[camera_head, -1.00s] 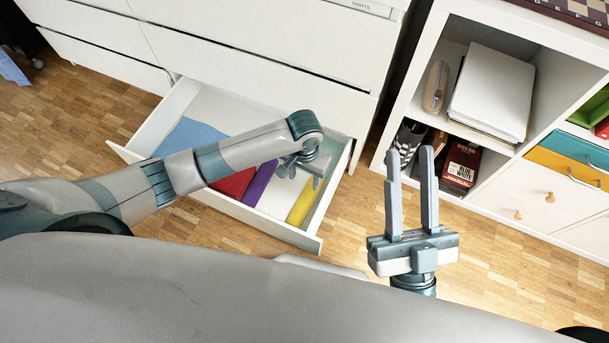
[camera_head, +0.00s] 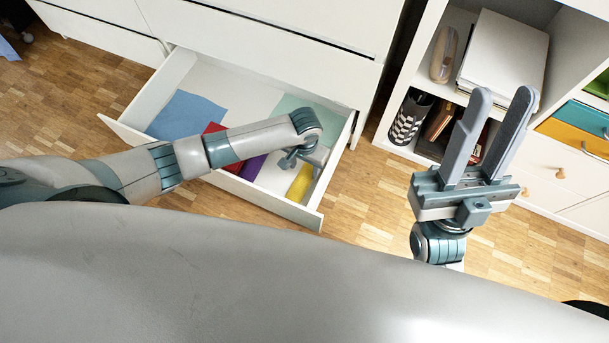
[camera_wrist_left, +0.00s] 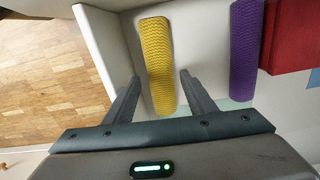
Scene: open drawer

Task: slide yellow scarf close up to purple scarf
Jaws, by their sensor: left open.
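The yellow scarf (camera_head: 300,183) is a rolled strip in the open drawer (camera_head: 262,205), near its right end. In the left wrist view the yellow scarf (camera_wrist_left: 157,62) lies between the fingers of my open left gripper (camera_wrist_left: 160,95), with a gap to each finger. The purple scarf (camera_wrist_left: 246,50) lies to its right there, apart, with bare drawer floor between. In the head view the purple scarf (camera_head: 252,168) is left of the yellow one, partly behind my left arm. My left gripper (camera_head: 302,160) is over the drawer's right part. My right gripper (camera_head: 498,108) is open and empty, outside the drawer.
A red item (camera_head: 219,148) lies beside the purple scarf, and a blue cloth (camera_head: 187,115) is farther left. A pale green cloth (camera_head: 310,113) is at the drawer's back right. A white shelf unit (camera_head: 400,70) stands to the right.

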